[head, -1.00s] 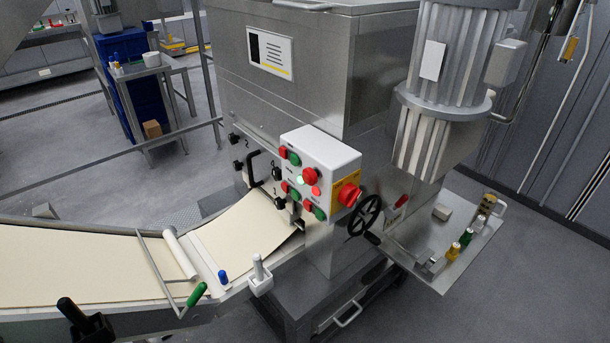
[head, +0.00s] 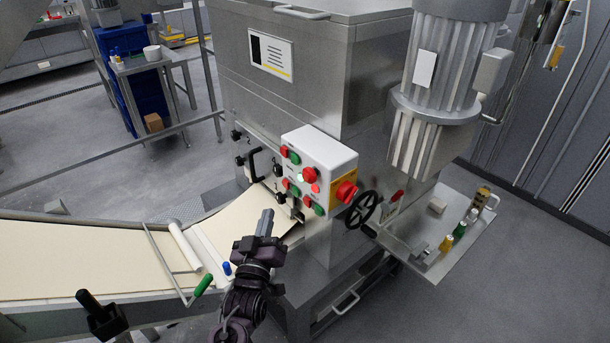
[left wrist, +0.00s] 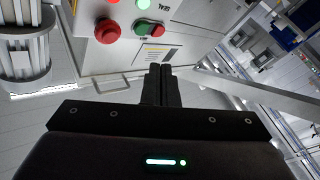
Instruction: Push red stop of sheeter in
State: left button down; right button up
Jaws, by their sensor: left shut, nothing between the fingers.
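The sheeter's white control box (head: 318,150) carries several red and green buttons on its front. A large red stop knob (head: 345,191) sits on a yellow plate on its right side, and a smaller red mushroom button (head: 310,174) is on the front. My left gripper (head: 265,222) is shut and empty, pointing up, below and left of the box and apart from it. In the left wrist view its fingertips (left wrist: 160,72) are just below a red mushroom button (left wrist: 107,31) and a red-green double button (left wrist: 149,28). I cannot tell which red button that is. My right gripper is not in view.
A dough sheet (head: 85,255) runs along the conveyor under my left arm. A black handwheel (head: 362,211) stands right of the box. The steel sheeter housing (head: 285,95) rises behind it. A side shelf (head: 440,262) holds small bottles. The floor at right is clear.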

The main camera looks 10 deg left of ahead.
aim_at(306, 177)
pick_arm(q)
jog(key=shift+n+t, duration=0.4)
jog(key=shift+t, duration=0.1)
jog(key=r, duration=0.4)
jog(key=shift+s+a+r, duration=0.2)
jog(key=shift+a+r, duration=0.05)
jog(key=shift+a, duration=0.15)
jog(key=shift+d, duration=0.1)
jog(key=w+d+b, duration=0.3)
jog(key=w+d, duration=0.2)
jog(key=w, duration=0.2)
jog(key=shift+d, duration=0.15)
dwell(1.3)
jog(key=shift+w+d, duration=0.25)
jog(key=shift+w, duration=0.1)
